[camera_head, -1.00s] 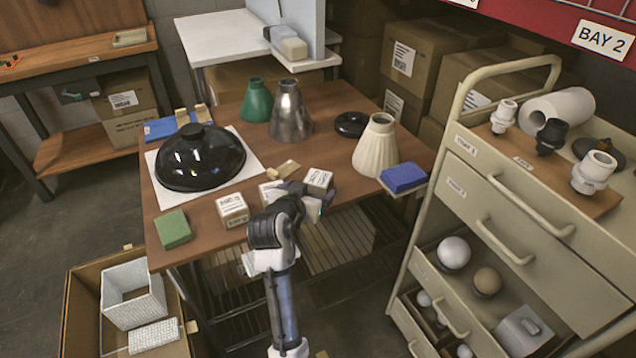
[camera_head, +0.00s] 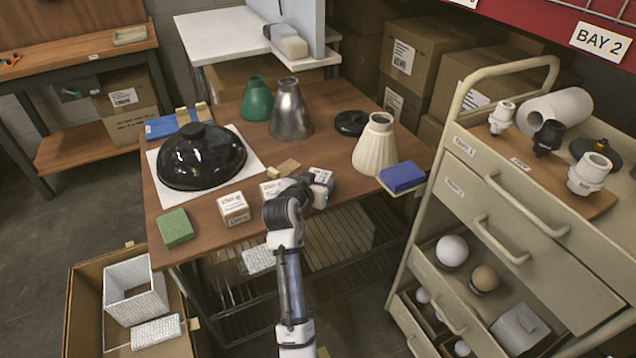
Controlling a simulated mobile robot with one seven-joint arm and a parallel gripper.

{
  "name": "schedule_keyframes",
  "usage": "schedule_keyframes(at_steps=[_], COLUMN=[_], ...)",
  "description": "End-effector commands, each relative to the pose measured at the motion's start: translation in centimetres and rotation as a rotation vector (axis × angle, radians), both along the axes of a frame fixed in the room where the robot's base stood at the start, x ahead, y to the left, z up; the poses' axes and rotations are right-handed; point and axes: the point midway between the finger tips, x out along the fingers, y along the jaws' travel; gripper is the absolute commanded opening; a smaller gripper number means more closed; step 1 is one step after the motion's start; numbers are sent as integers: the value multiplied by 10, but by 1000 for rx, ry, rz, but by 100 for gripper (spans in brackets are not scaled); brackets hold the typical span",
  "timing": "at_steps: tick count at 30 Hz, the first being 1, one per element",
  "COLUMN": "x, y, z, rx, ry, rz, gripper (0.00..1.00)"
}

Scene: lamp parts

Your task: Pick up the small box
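Several small white-and-brown labelled boxes sit near the table's front edge. One small box (camera_head: 234,209) stands clear at the left. A second small box (camera_head: 268,189) is partly hidden behind my arm. A third small box (camera_head: 322,175) is at the right, directly at the end of my gripper (camera_head: 315,189). My gripper reaches over the front edge from below and overlaps this right box in the picture. Its fingers are mostly hidden, so I cannot tell whether they are open, touching the box or around it.
A black dome shade (camera_head: 201,158) lies on a white sheet at the left. A green sponge (camera_head: 175,228) is at the front left corner. A cream shade (camera_head: 375,147) and a blue sponge (camera_head: 403,176) are to the right. A drawer cart (camera_head: 470,205) stands close at right.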

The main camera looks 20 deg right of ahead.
Motion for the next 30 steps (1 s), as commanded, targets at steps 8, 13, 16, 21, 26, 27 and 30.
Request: schedule_keyframes(at_steps=[8,13,16,21,26,27,30], x=[0,0,0,1,1,0,1], y=[0,0,0,0,0,0,1], z=[0,1,4,21,52,62,90], rx=[-1,-1,0,0,-2,-1,-1], ry=[-1,-1,-2,-6,-10,-9,-10], rz=[0,0,0,0,-1,-1,1], gripper=[32,32,32,32,32,32,32])
